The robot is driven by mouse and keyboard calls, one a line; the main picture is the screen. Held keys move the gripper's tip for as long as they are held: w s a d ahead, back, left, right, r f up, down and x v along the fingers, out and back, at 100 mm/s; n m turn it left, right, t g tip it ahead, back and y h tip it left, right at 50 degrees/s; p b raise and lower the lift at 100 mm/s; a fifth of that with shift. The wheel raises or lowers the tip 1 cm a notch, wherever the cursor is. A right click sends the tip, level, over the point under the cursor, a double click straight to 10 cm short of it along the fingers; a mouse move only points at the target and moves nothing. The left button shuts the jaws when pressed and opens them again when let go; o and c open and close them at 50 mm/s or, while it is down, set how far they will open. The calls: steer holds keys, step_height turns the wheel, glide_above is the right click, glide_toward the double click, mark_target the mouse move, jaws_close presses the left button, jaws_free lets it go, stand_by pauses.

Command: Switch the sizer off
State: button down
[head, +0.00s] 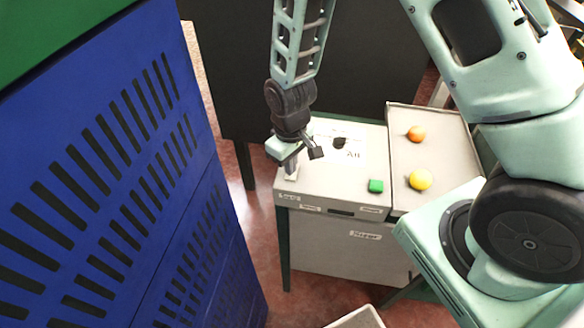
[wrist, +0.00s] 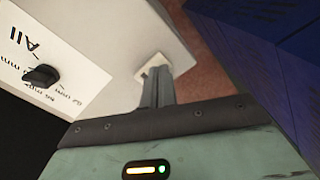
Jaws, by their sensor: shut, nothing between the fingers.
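The sizer (head: 330,187) is a pale cabinet with a flat top and small labels along its front edge. On its top are a white panel with a black knob (head: 339,143) and a green button (head: 376,186). The knob also shows in the wrist view (wrist: 41,75), beside the word "All". My gripper (head: 292,172) is shut and empty, pointing down at the top's left front corner. In the wrist view its fingertips (wrist: 157,76) are at a small whitish block (wrist: 153,63), partly hidden by them. I cannot tell whether they touch it or which way it is set.
A tray (head: 448,150) on the right holds an orange fruit (head: 416,133) and a yellow fruit (head: 420,180). Blue slatted crates (head: 130,190) stand close on the left. A dark panel (head: 225,80) rises behind the sizer. A pale bin edge (head: 357,318) shows at the bottom.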

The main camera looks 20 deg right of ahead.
mark_target(289, 178)
step_height(289, 178, up, 6)
steer(key=p, duration=0.4)
steer(key=shift+f, duration=0.15)
stand_by(0.4)
steer(key=s+a+r+n+b, duration=0.1)
steer(key=s+a+r+b, duration=0.2)
steer(key=s+b, duration=0.4)
steer(key=s+a+r+n+b, duration=0.2)
steer(key=s+b, duration=0.5)
steer(key=s, duration=0.6)
steer(key=shift+a+r+y, duration=0.3)
steer(key=shift+a+r, duration=0.1)
steer(key=shift+a, duration=0.25)
